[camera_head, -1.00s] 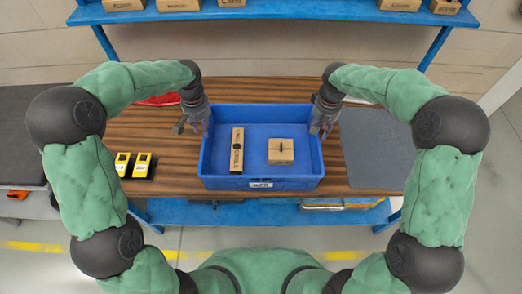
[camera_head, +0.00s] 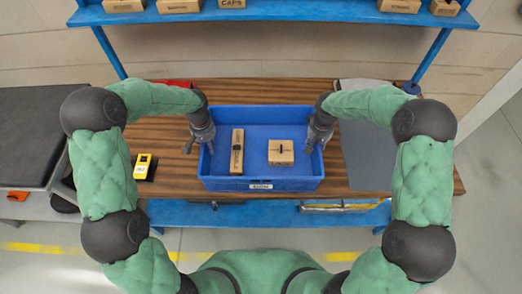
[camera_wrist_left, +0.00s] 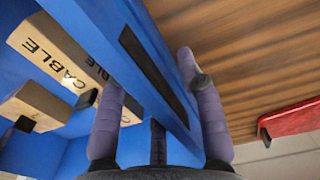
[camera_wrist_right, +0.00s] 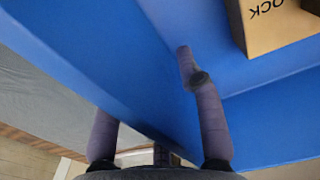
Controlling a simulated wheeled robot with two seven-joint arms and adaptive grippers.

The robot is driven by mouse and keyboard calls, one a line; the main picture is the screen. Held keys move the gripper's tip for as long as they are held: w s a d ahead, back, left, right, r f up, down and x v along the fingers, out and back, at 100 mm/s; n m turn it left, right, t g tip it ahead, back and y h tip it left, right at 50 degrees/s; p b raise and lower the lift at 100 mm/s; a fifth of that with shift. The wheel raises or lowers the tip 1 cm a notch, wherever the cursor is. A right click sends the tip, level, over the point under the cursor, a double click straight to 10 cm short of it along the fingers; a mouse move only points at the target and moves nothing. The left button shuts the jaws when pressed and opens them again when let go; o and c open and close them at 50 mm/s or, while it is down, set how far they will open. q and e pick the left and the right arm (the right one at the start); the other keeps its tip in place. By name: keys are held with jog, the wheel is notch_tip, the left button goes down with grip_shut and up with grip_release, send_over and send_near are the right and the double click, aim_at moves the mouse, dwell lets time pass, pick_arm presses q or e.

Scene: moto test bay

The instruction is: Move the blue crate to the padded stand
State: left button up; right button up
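The blue crate (camera_head: 222,184) sits on the wooden table, holding a long cable box (camera_head: 237,150) and a squarer box (camera_head: 281,152). My left gripper (camera_head: 204,140) is at the crate's left wall. In the left wrist view its fingers (camera_wrist_left: 155,95) are apart, one on each side of the wall. My right gripper (camera_head: 319,139) is at the right wall. In the right wrist view its fingers (camera_wrist_right: 150,105) also straddle the wall, spread apart. A dark-topped stand (camera_head: 30,125), seemingly the padded one, is at far left, partly hidden by my left arm.
A yellow device (camera_head: 143,166) stands on the table (camera_head: 175,160) left of the crate. A grey mat (camera_head: 368,155) lies to the right. A red item (camera_wrist_left: 300,118) lies near the table's edge. A blue shelf (camera_head: 290,10) with boxes is behind; a lower shelf (camera_head: 260,213) is below.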

pick_arm(q)
jog(key=shift+f, duration=0.3)
pick_arm(e)
jog(key=shift+f, duration=0.3)
pick_arm(q)
grip_shut()
pick_arm(e)
grip_shut()
pick_arm(q)
jog(key=shift+w+r, duration=0.1)
jog(key=shift+r, duration=0.15)
pick_arm(e)
jog(key=shift+w+r, duration=0.1)
jog(key=shift+r, duration=0.15)
